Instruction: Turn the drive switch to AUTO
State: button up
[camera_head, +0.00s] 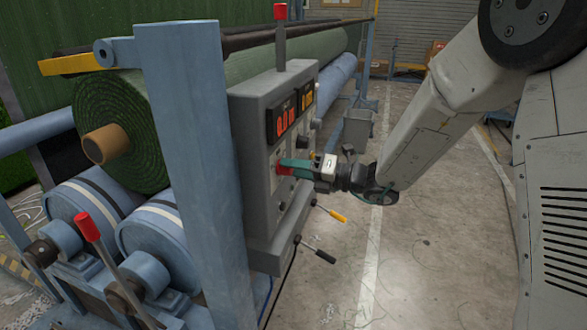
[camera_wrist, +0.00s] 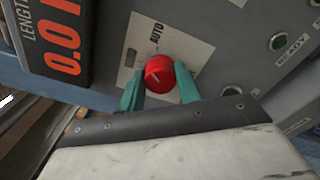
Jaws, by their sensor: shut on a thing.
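The drive switch is a red knob (camera_wrist: 159,74) on a light plate (camera_wrist: 192,47) on the grey control panel (camera_head: 243,150). The word AUTO shows above the knob in the wrist view. A pale pointer line on the knob runs slantwise; which label it points at I cannot tell for sure. My gripper (camera_wrist: 160,88) has its two green fingers on either side of the knob, shut on it. In the head view my gripper (camera_head: 286,169) reaches the panel face from the right, and a bit of red shows at its fingertips.
A LENGTH display (camera_wrist: 55,40) with orange digits is left of the switch, and a READY light (camera_wrist: 278,42) is to the right. Levers with yellow (camera_head: 331,214) and black (camera_head: 318,251) grips stick out below the panel. Open concrete floor (camera_head: 420,250) lies to the right.

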jog(key=m, duration=0.5)
jog(key=shift+w+d, duration=0.1)
jog(key=shift+m, duration=0.3)
dwell(0.4)
jog(key=o, duration=1)
jog(key=shift+c, duration=0.2)
jog(key=shift+f, duration=0.1)
jog(key=v, duration=0.7)
jog(key=shift+d, duration=0.35)
